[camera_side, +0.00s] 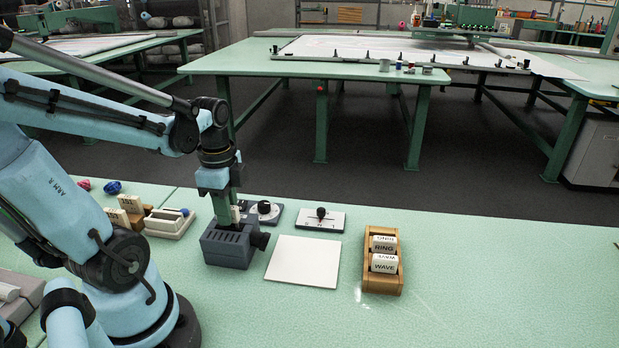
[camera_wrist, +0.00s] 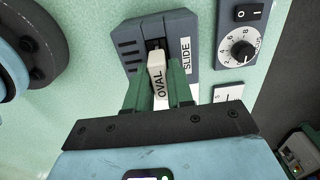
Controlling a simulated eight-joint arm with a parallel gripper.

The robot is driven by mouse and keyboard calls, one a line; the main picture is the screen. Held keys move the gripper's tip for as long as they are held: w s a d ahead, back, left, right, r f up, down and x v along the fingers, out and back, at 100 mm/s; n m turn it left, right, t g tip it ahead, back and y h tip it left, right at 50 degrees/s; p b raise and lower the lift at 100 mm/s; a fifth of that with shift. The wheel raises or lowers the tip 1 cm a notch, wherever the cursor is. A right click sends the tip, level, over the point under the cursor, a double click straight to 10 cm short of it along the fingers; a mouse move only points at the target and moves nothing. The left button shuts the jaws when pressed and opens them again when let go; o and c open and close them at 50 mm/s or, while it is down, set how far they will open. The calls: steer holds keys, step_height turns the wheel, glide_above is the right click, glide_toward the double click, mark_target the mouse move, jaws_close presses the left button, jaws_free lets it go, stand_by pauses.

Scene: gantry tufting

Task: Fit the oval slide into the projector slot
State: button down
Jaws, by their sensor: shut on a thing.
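The oval slide is a pale tab lettered OVAL (camera_wrist: 158,80), held upright between the green fingers of my gripper (camera_wrist: 157,92). In the wrist view its far end is at the dark slot in the grey projector (camera_wrist: 130,62), which bears a SLIDE label. I cannot tell how deep the slide sits in the slot. In the side view my gripper (camera_side: 229,207) points down over the top of the projector (camera_side: 226,249), shut on the slide. Only a small pale bit of the slide (camera_side: 236,214) shows there; the fingers hide the rest.
Beside the projector are a dial panel (camera_side: 264,218) and a slider panel (camera_side: 319,219). A white square (camera_side: 303,262) lies to the right, then a wooden rack (camera_side: 382,285) with RING and WAVE blocks. A wooden holder with pale slides (camera_side: 131,219) and a pale tray (camera_side: 167,227) stand left.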

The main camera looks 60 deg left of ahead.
steer(key=shift+f, duration=0.6)
steer(key=c, duration=0.9)
jaws_free()
steer(key=shift+r, duration=0.15)
step_height(320, 180, up, 12)
steer(key=w+d+f+n+t, duration=0.3)
steer(key=w+d+n, duration=0.1)
steer(key=d, duration=0.2)
steer(key=w+d+f+n+t, duration=0.2)
steer(key=w+d+n+t, duration=0.2)
steer(key=d+n, duration=0.1)
steer(key=shift+w+d+f, duration=0.25)
steer(key=shift+d+f, duration=0.15)
steer(key=shift+d, duration=0.5)
